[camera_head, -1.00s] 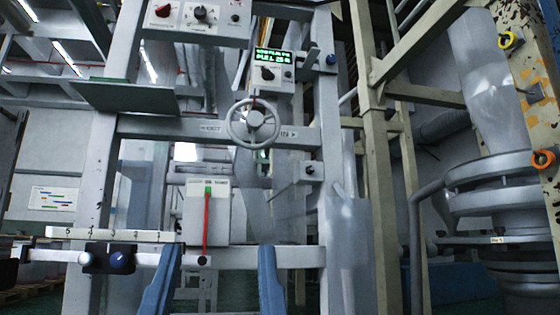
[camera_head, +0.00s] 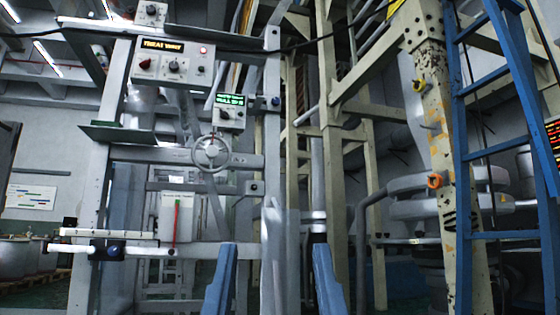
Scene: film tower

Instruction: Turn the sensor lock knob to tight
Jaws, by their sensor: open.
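A black sensor block (camera_head: 102,246) sits on a horizontal rail at the lower left of the frame, below a pale scale bar (camera_head: 108,234). A small blue knob (camera_head: 116,253) is on its front. I take this for the sensor lock knob; its turn position is too small to read. My gripper (camera_head: 274,247) shows at the bottom centre as two blue fingers spread wide apart. It is open and empty, and in the picture it is well to the right of the knob, not touching it.
A grey machine frame carries a handwheel (camera_head: 211,153), a green display box (camera_head: 230,112) and a control panel (camera_head: 175,62). A white panel with a red pointer (camera_head: 177,222) hangs below. Rusty beige posts (camera_head: 435,130) and a blue ladder (camera_head: 510,140) stand at right.

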